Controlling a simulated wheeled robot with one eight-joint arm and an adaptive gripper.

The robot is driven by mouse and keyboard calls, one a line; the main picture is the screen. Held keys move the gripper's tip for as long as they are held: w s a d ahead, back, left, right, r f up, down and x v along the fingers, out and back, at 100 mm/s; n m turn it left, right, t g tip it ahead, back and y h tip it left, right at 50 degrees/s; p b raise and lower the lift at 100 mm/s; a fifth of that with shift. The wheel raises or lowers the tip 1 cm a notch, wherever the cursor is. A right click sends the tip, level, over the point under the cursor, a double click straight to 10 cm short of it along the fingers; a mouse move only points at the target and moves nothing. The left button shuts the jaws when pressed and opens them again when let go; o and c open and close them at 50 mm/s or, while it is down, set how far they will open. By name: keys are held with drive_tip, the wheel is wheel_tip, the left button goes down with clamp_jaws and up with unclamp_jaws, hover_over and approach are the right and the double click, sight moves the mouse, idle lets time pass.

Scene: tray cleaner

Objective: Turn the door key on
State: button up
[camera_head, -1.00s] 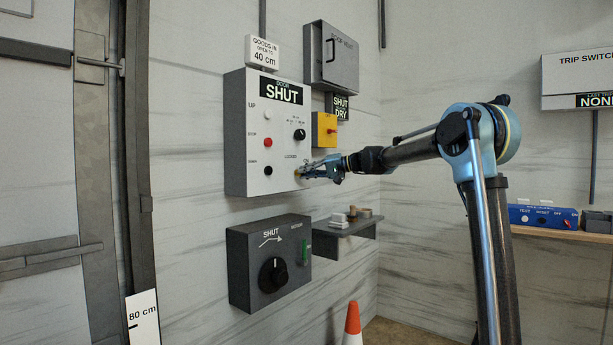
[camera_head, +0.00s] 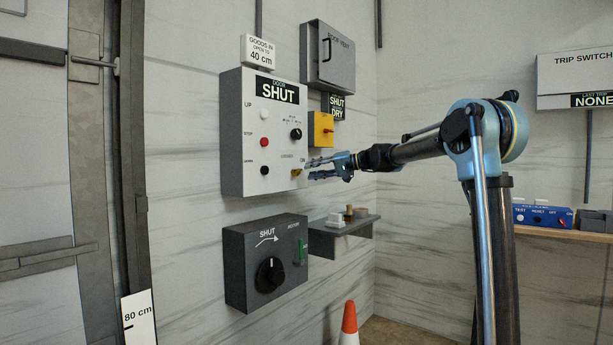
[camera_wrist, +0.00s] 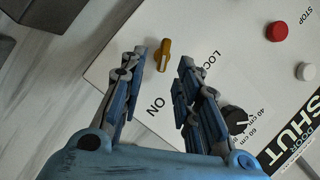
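The door key (camera_head: 296,172) is a small yellow key at the lower right of the white control box (camera_head: 235,150). It also shows in the wrist view (camera_wrist: 163,57), near the printed words LOCKED and ON. Its pale-marked end lies on the side of the word ON. My gripper (camera_head: 308,169) is just right of the key, out in front of the panel. In the wrist view my gripper (camera_wrist: 164,62) has its fingers spread, one each side of the key, with gaps to it. Nothing is held. The door sign (camera_head: 277,90) reads SHUT.
The box also carries a white UP button (camera_head: 264,115), a red STOP button (camera_head: 264,142), a black button (camera_head: 264,171) and a black selector (camera_head: 296,134). A yellow switch box (camera_head: 320,129) is close above my gripper. A dark box (camera_head: 237,270) and shelf (camera_head: 344,228) are below.

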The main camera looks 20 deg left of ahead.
drive_tip(key=d+r, duration=0.1)
drive_tip(key=d, duration=0.6)
drive_tip(key=shift+d, duration=0.2)
drive_tip(key=shift+s+r, duration=0.1)
